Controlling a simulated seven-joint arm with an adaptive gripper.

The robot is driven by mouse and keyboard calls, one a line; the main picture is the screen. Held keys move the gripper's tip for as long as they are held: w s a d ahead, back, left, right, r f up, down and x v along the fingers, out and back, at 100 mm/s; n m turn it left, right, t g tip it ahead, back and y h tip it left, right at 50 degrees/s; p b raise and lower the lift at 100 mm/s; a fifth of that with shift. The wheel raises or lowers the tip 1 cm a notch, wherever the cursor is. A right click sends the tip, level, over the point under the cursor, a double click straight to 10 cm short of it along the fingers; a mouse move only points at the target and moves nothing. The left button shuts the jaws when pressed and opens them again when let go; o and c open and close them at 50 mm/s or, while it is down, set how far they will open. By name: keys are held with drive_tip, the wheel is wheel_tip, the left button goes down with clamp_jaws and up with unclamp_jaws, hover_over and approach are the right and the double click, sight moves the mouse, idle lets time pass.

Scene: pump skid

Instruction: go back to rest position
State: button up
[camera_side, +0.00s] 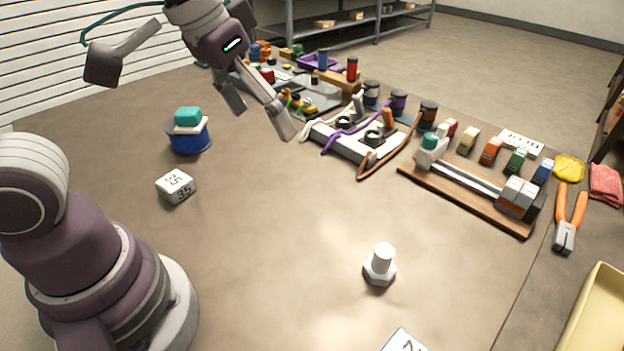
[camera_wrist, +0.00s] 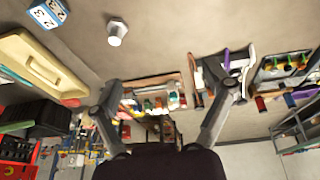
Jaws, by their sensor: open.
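My gripper (camera_side: 262,112) hangs in the air above the far middle of the table in the side view, its two fingers spread apart. No object shows between the fingers. In the wrist view the fingers (camera_wrist: 165,105) are also wide apart, with the table's items in the background beyond them. My gripper appears clear of the tabletop and the items, though its exact height is hard to tell.
A white bolt (camera_side: 380,264) stands on the open front table (camera_side: 270,240). A white numbered block (camera_side: 176,187) and a blue spool (camera_side: 190,136) are at the left. A wooden board with a rail (camera_side: 470,195), cable fixture (camera_side: 350,145), orange-handled pliers (camera_side: 568,220) and yellow tray (camera_side: 598,320) lie right.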

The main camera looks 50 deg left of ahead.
drive_tip(key=s+a+f+t, duration=0.1)
drive_tip(key=s+a+f, duration=0.1)
drive_tip(key=s+a, duration=0.2)
drive_tip(key=shift+a+y, duration=0.4)
drive_tip(key=shift+a, duration=0.05)
